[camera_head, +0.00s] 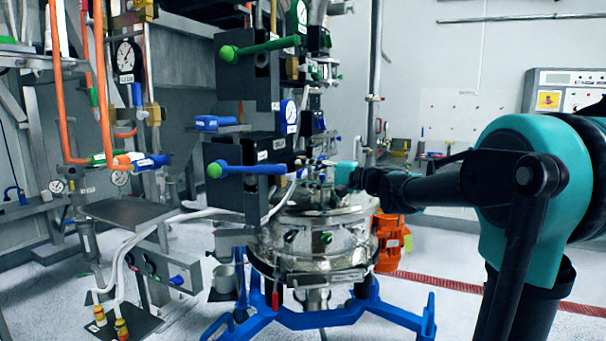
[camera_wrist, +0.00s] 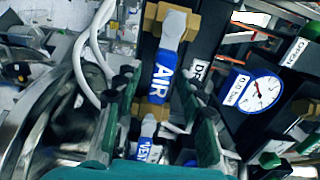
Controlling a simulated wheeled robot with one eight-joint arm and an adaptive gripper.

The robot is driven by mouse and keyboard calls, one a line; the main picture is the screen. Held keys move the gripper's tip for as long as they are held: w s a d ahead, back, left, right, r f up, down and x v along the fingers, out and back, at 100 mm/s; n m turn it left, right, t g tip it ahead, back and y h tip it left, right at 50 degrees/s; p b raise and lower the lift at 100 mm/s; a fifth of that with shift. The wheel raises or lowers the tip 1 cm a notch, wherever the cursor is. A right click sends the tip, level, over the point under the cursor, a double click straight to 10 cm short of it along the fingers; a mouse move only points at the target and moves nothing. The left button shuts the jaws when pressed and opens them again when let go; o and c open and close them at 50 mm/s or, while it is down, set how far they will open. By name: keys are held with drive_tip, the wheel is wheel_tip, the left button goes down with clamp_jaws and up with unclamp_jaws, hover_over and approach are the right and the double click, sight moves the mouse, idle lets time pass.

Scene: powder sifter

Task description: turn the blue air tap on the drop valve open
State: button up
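The blue air tap (camera_wrist: 165,68) shows in the wrist view as a blue sleeve marked AIR on a grey lever, with brass valve parts at its ends. It stands near upright in the picture. My gripper (camera_wrist: 161,88) is open, with one dark finger on each side of the tap's lower part. I cannot tell whether either finger touches it. A partly hidden label starting "DR" (camera_wrist: 198,76) is beside the tap. In the head view my gripper (camera_head: 340,176) is above the steel sifter vessel (camera_head: 316,240), and the air tap cannot be made out clearly.
A second blue tap, apparently marked VENT (camera_wrist: 148,146), is low between my fingers. A round gauge (camera_wrist: 257,93) is to the right. White hoses (camera_wrist: 88,62) run at the left. A long blue-handled lever (camera_head: 250,169) is left of my gripper in the head view.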

drive_tip(key=shift+w+a, duration=0.15)
drive_tip(key=shift+a, duration=0.2)
drive_tip(key=shift+c, duration=0.3)
clamp_jaws()
